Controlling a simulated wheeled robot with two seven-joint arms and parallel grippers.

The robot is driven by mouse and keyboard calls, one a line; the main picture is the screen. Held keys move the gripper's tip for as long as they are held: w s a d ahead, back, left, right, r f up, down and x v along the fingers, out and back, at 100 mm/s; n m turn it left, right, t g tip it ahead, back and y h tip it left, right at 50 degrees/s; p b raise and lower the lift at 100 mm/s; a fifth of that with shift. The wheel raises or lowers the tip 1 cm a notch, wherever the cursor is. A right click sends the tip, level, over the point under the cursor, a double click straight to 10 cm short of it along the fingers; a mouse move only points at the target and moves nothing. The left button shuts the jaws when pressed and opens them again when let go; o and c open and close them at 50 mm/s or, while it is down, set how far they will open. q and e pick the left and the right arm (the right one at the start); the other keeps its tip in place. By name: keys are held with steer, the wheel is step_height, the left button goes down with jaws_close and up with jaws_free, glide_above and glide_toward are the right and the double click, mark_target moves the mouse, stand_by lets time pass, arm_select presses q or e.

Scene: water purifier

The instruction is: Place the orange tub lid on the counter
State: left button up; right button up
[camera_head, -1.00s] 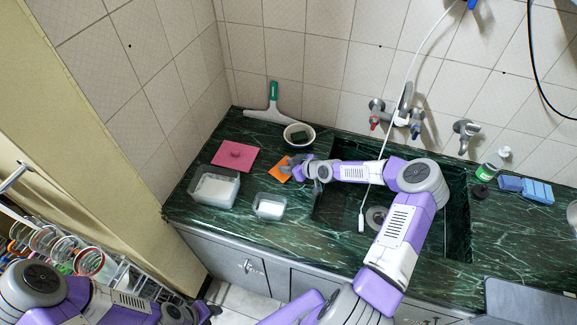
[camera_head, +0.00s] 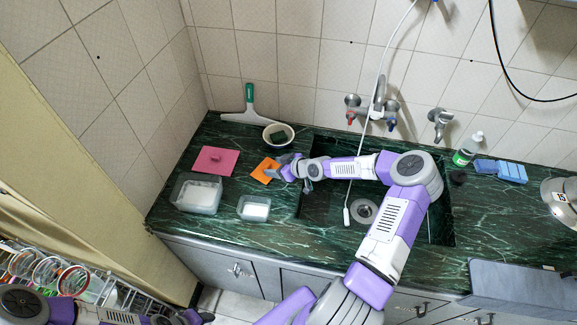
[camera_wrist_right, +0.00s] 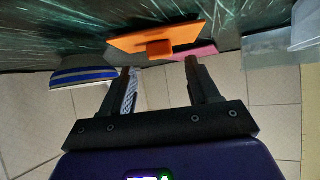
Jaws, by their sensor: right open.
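The orange tub lid (camera_head: 265,171) lies on the dark green counter (camera_head: 330,236), left of the sink. In the right wrist view the lid (camera_wrist_right: 180,36) shows with its square orange knob (camera_wrist_right: 159,49) toward me. My right gripper (camera_head: 284,167) is at the lid's right side in the head view. In the wrist view its two fingers (camera_wrist_right: 158,68) are apart with nothing between them, and the knob is just beyond the fingertips. My left gripper (camera_head: 200,317) is at the bottom left edge, mostly cut off, and its jaws cannot be made out.
A pink lid (camera_head: 214,160), a larger clear tub (camera_head: 196,196) and a smaller tub (camera_head: 254,208) stand left of the gripper. A bowl (camera_head: 278,136) with a dark sponge and a squeegee (camera_head: 248,113) are behind. The sink (camera_head: 405,215) is under my right arm.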

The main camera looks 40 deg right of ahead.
steer(key=p+v, duration=0.1)
steer(key=v, duration=0.7)
steer(key=shift+s+r, duration=0.15)
steer(key=shift+s, duration=0.05)
steer(key=shift+d, duration=0.1)
